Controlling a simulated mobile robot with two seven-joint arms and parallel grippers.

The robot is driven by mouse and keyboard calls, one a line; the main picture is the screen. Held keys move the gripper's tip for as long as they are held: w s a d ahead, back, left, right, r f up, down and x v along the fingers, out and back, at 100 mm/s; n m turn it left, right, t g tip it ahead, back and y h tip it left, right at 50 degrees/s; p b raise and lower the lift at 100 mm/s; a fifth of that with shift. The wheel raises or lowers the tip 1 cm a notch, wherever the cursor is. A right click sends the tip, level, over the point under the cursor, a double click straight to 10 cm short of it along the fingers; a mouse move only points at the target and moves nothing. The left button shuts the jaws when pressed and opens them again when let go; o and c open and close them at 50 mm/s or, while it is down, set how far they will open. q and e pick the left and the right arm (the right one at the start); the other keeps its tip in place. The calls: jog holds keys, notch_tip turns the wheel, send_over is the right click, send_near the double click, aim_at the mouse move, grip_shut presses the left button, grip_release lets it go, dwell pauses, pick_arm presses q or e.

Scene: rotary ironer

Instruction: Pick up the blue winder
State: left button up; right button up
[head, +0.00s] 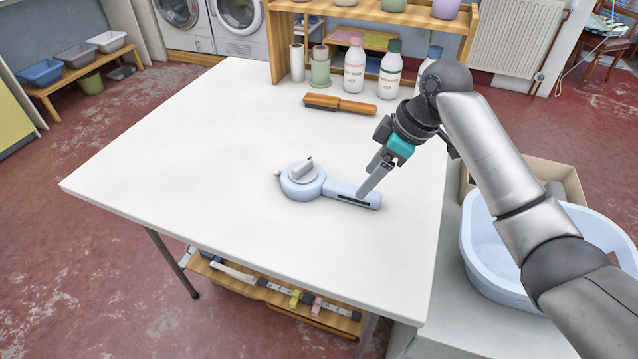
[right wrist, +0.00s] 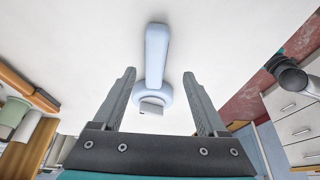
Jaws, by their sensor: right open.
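The pale blue winder (head: 302,181) lies flat on the white table. It has a round body with a small grey crank on top and a straight handle pointing right. My right gripper (head: 366,188) is open and empty, with its fingers over the handle end in the head view. In the right wrist view, the winder (right wrist: 157,55) shows between and beyond the two open fingers (right wrist: 159,73), handle pointing up the picture. Whether the fingers touch it I cannot tell. My left gripper is not in view.
A brown-handled brush (head: 340,105) lies toward the back of the table (head: 180,150). Several bottles (head: 390,72) stand behind it by a wooden shelf. A pale blue tub (head: 480,245) is to the right, below my right arm. The table's left half is clear.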

aim_at(356, 190)
jog(key=shift+w+x, duration=0.2)
jog(key=shift+x, duration=1.25)
jog(key=shift+w+x, duration=0.15)
jog(key=shift+x, duration=1.3)
jog(key=shift+d, duration=0.1)
grip_shut()
